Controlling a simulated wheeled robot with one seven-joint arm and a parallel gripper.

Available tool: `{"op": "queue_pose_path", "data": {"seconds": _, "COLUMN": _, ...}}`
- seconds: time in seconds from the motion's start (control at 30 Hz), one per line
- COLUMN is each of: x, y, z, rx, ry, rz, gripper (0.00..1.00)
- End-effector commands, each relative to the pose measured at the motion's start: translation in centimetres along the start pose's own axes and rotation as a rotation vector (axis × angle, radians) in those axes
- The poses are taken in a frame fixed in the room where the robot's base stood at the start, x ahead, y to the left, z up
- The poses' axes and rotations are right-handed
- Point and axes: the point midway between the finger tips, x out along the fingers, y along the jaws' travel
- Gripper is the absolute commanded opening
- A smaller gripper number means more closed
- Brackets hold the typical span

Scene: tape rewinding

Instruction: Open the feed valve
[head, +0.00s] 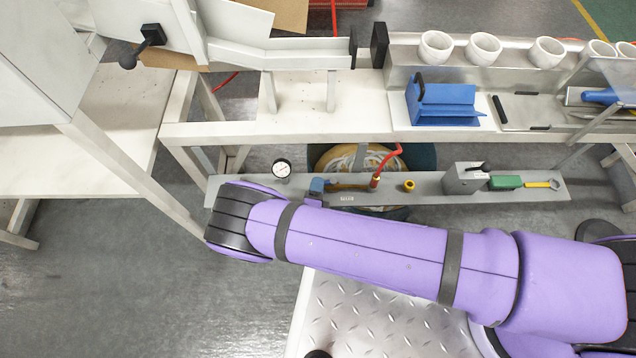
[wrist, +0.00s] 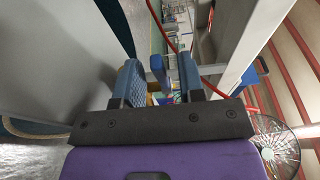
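A small valve with a blue handle (head: 318,187) sits on the long grey rail, left of an upright red hose fitting (head: 376,181). I take it to be the feed valve, but no label is readable. In the wrist view my gripper (wrist: 159,70) has its two blue-padded fingers apart. A small blue piece (wrist: 157,66) shows in the gap between them, probably the valve handle. I cannot tell whether the fingers touch it. In the head view my purple arm crosses in front of the rail and the gripper is hidden.
The grey rail (head: 540,190) also carries a pressure gauge (head: 281,168), a yellow ring (head: 408,186), a grey box (head: 465,179) and a green piece (head: 505,182). A white bench (head: 230,133) stands behind. A red hose (wrist: 213,69) and a fan (wrist: 275,145) show in the wrist view.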

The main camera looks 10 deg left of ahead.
Motion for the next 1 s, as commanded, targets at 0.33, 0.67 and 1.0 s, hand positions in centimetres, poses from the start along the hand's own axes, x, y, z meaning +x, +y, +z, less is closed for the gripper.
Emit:
{"op": "queue_pose_path", "data": {"seconds": 0.33, "x": 1.1, "y": 0.0, "z": 0.0, "rx": 0.0, "ry": 0.0, "rz": 0.0, "gripper": 0.36}}
{"op": "queue_pose_path", "data": {"seconds": 0.67, "x": 1.1, "y": 0.0, "z": 0.0, "rx": 0.0, "ry": 0.0, "rz": 0.0, "gripper": 0.0}}
{"op": "queue_pose_path", "data": {"seconds": 1.0, "x": 1.6, "y": 0.0, "z": 0.2, "rx": 0.003, "ry": 0.101, "rz": -0.001, "gripper": 0.0}}
